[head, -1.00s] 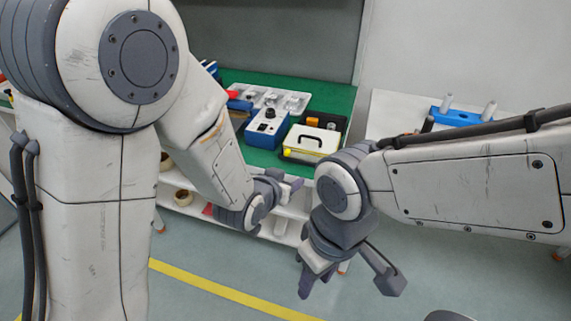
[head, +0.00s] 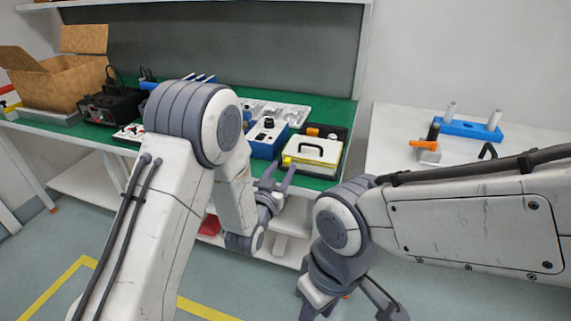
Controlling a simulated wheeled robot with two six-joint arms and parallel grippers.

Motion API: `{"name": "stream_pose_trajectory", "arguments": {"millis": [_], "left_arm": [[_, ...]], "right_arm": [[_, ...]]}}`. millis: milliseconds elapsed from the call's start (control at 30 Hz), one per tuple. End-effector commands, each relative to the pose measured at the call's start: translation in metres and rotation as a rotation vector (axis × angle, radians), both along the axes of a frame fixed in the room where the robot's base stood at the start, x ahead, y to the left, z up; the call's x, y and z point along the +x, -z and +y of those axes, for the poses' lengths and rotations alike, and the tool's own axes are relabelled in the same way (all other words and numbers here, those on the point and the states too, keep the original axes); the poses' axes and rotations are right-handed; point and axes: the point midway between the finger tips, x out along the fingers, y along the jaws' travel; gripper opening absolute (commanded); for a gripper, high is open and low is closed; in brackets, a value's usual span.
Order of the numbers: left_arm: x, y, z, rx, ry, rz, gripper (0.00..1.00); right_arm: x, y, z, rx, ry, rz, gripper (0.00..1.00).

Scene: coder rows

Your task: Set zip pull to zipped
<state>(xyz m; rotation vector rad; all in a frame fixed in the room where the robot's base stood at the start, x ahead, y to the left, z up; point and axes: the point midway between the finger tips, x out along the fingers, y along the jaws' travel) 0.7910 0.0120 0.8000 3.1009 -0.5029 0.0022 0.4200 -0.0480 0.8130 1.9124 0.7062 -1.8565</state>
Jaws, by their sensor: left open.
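A white case (head: 315,152) with a black handle lies on the green bench top, right of centre in the head view. A small yellow piece (head: 287,161) sits at its front left corner; it may be the zip pull, but it is too small to tell or to read its state. My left gripper (head: 279,175) is open and empty at the bench's front edge, just in front of and below the yellow piece, apart from it. My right gripper (head: 347,306) is low in front of the bench, spread open and partly cut off by the bottom edge.
A blue box with a black knob (head: 266,137) stands left of the case, with a clear tray (head: 285,112) behind. A black device (head: 108,104) and a cardboard box (head: 62,78) are further left. A white table (head: 390,139) at right holds a blue peg block (head: 467,128).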

Motion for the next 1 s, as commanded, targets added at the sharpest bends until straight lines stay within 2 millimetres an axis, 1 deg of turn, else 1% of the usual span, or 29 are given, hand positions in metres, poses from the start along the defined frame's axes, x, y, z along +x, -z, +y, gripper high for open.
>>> {"name": "stream_pose_trajectory", "arguments": {"millis": [33,100,200,333,567,600,700,1000], "left_arm": [[0.008,0.000,-0.003,0.000,0.000,-0.001,0.50],[0.017,0.000,-0.005,0.000,0.000,0.000,0.50],[0.025,0.000,-0.008,0.000,0.000,0.000,0.50],[0.029,0.000,-0.010,0.000,0.000,0.000,0.50],[0.030,0.000,-0.010,0.000,0.000,0.001,0.50],[0.029,0.000,-0.010,0.000,0.000,0.001,0.35],[0.029,0.000,-0.010,0.000,0.000,0.001,0.00],[0.029,0.000,-0.010,0.000,0.000,0.001,0.00]], "right_arm": [[0.000,0.000,0.000,0.000,0.000,0.000,0.43],[0.000,0.000,0.000,0.000,0.000,0.000,0.43],[0.000,0.000,0.000,0.000,0.000,0.000,0.43],[0.000,0.000,0.000,0.000,0.000,0.000,0.43],[0.000,0.000,0.000,0.000,0.000,0.000,0.43],[0.000,0.000,0.000,0.000,0.000,0.000,0.43],[0.000,0.000,0.000,0.000,0.000,0.000,0.43],[0.000,0.000,0.000,0.000,0.000,0.000,0.43]]}}
